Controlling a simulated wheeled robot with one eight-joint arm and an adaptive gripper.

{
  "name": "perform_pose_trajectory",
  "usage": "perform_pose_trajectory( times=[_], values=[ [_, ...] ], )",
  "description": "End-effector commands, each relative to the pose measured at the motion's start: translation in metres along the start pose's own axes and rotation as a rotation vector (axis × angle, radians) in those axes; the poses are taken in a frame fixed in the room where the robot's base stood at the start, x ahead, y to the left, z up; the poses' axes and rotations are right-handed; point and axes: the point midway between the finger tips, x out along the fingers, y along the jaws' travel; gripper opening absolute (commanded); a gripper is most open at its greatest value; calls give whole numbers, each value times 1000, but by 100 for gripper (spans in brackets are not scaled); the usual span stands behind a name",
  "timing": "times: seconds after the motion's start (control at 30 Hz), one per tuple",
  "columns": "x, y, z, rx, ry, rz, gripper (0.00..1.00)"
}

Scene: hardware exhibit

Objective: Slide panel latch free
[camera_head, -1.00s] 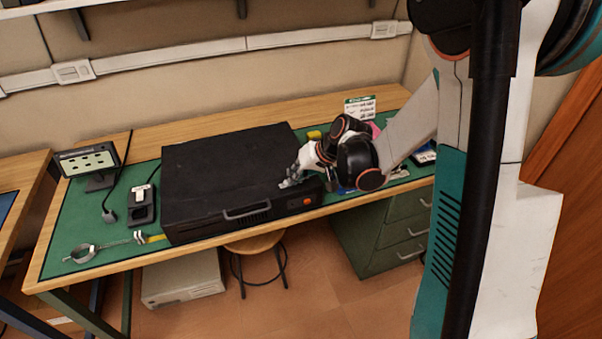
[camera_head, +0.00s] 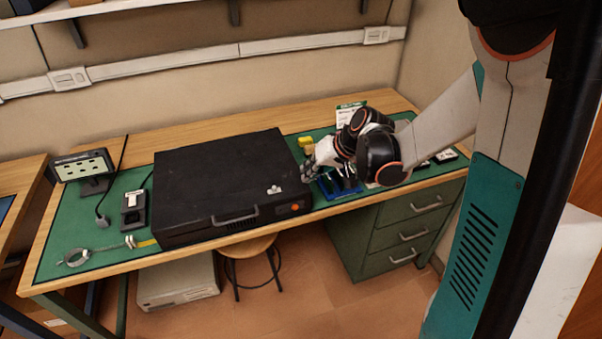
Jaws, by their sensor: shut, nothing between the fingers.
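A large black case (camera_head: 215,175) lies flat on the green mat of the workbench. Its front face has a grey handle (camera_head: 236,218) and a small orange button at the right. A small pale metal latch (camera_head: 274,189) shows on the top panel near the front right corner. My gripper (camera_head: 306,177) is beside the right edge of the case, to the right of the latch and apart from it. Its fingers are small and partly dark in this view, and they hold nothing. My wrist hides part of the mat behind it.
A blue tray (camera_head: 338,187) with tools sits right of the case under my wrist. A yellow object (camera_head: 305,143) lies behind. At left are a small display (camera_head: 84,165), a black device (camera_head: 135,207) and a wrist strap (camera_head: 76,257). A stool (camera_head: 250,246) stands below.

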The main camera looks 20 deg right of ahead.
Motion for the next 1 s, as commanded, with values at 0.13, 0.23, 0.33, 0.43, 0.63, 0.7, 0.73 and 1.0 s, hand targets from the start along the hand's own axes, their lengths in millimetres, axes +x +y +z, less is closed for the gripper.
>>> perform_pose_trajectory(
  times=[0.13,0.23,0.33,0.43,0.63,0.7,0.73,1.0],
  values=[
    [-24,-1,0,0,0,0,0],
    [-32,0,0,0,-1,0,0],
    [-35,0,0,0,-1,0,0],
    [-36,0,0,0,-1,0,0],
    [-35,0,0,0,-1,0,0],
    [-35,0,0,-1,-1,0,0],
    [-35,0,0,-1,-1,0,0],
    [-36,-15,12,-42,10,3,0]
  ],
)
